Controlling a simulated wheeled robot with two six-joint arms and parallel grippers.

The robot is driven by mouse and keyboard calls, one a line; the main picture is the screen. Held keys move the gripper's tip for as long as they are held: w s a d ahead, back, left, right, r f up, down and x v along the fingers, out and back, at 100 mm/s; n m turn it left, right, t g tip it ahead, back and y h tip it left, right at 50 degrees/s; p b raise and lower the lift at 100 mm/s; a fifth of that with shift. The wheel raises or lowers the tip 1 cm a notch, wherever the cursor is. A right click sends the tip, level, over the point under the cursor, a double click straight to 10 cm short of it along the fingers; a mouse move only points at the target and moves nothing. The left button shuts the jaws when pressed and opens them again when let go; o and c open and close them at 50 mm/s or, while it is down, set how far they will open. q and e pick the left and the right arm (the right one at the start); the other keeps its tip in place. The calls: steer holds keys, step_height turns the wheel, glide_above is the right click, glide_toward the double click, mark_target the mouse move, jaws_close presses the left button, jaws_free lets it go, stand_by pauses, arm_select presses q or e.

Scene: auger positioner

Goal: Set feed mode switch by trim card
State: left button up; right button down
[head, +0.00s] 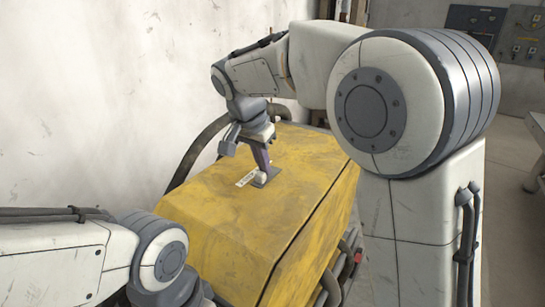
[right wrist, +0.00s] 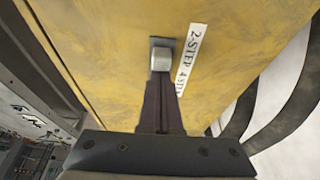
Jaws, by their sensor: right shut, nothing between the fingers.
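The feed mode switch is a pale knob (right wrist: 160,59) on a small dark plate (right wrist: 162,42) on top of the yellow housing (head: 290,200). A white label strip (right wrist: 190,62) beside it reads "2-STEP" and "4-ST…", the rest being hidden by my gripper. In the head view the knob (head: 262,179) and label (head: 246,178) show small. My right gripper (right wrist: 162,84) is shut and empty, its fingertips right at the knob; I cannot tell whether they touch. My left arm shows at the lower left, but its gripper is out of view. I see no trim card.
Dark hoses (head: 195,150) run along the housing's left side, by the pale wall (head: 90,100). Grey control panels (head: 475,22) hang at the back right, with a table edge (head: 538,125) at the far right. The housing top is otherwise clear.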

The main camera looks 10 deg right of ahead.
steer(key=w+d, duration=0.2)
steer(key=w, duration=0.1)
steer(key=shift+d+r, duration=0.3)
steer(key=shift+r, duration=0.1)
arm_select(q)
steer(key=shift+w+d+f+b, duration=0.1)
steer(key=shift+w+f+b, duration=0.25)
steer(key=shift+w+b, duration=0.05)
arm_select(e)
steer(key=v, duration=0.9)
steer(key=shift+s, duration=0.25)
steer(key=shift+a, duration=0.15)
